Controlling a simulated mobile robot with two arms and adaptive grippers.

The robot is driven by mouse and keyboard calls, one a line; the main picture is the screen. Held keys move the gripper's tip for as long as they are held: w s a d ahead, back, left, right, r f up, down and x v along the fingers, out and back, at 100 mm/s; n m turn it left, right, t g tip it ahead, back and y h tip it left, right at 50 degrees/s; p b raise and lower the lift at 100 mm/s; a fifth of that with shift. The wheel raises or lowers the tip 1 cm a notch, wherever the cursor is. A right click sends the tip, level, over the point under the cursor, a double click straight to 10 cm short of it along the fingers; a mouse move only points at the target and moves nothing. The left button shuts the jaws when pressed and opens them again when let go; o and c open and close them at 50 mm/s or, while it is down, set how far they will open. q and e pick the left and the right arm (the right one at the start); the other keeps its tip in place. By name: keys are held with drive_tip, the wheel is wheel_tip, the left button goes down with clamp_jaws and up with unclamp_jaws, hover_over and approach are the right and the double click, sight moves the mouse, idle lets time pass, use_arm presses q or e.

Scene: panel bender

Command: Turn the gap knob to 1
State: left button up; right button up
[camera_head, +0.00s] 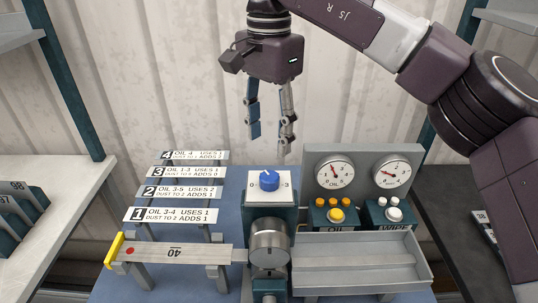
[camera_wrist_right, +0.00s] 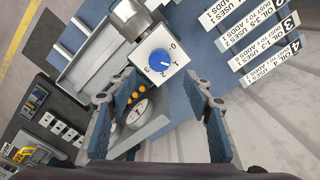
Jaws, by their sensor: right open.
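The gap knob is a round blue knob (camera_head: 269,181) on a white dial plate (camera_head: 285,198) at the top of the central machine post. In the wrist view the knob (camera_wrist_right: 159,62) sits with the digits 0, 1, 2 and 3 around it. In the head view only 0 and 3 read clearly beside it, and the knob's setting is too small to tell surely. My right gripper (camera_head: 269,144) hangs fingers down above the knob, open and empty, apart from it. Its two fingers (camera_wrist_right: 157,96) frame the lower wrist view. My left gripper is not in view.
Oil and wipe gauges (camera_head: 335,172) with buttons stand right of the knob. Stacked label strips (camera_head: 180,192) stand left. A ruler-like strip marked 40 (camera_head: 175,252), a grey cylinder (camera_head: 269,243) and a metal tray (camera_head: 355,278) lie in front. Air around the gripper is free.

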wheel_tip(320, 180, up, 2)
drive_tip(key=shift+r, duration=0.2)
